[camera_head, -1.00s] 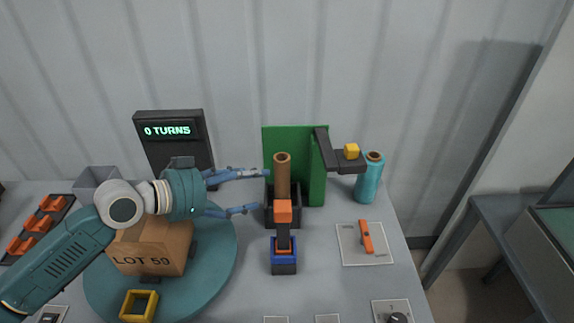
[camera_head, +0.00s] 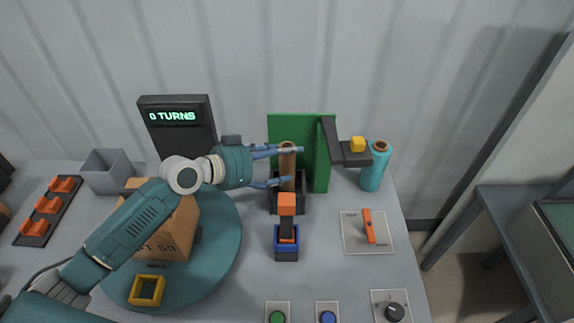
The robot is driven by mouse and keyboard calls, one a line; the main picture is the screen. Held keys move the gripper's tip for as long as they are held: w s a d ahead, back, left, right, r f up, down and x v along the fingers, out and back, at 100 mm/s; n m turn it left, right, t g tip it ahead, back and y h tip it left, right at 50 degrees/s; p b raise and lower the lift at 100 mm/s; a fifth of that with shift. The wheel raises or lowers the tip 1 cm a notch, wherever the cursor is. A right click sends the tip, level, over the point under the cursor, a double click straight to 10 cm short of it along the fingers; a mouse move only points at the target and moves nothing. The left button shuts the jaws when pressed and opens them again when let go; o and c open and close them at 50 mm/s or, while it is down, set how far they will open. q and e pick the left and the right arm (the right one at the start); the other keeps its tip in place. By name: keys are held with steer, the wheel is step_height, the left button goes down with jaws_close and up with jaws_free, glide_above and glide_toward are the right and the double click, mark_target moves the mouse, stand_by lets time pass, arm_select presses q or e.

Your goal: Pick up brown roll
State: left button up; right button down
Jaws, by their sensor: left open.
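The brown roll (camera_head: 287,163) stands upright in a dark holder (camera_head: 298,196) in front of the green panel (camera_head: 320,175). My left gripper (camera_head: 287,165) comes in from the left at the height of the roll. Its two blue fingers are open. One finger reaches across the upper part of the roll and the other ends beside its lower part. I cannot tell whether the fingers touch it. My right gripper is not in view.
A teal turntable (camera_head: 225,245) with a cardboard box (camera_head: 180,240) lies under my left arm. An orange-topped post (camera_head: 287,205) stands just in front of the holder.

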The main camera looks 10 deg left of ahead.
arm_select(q)
steer(key=shift+x, duration=1.2)
steer(key=c, duration=1.4)
steer(key=shift+r, duration=0.1)
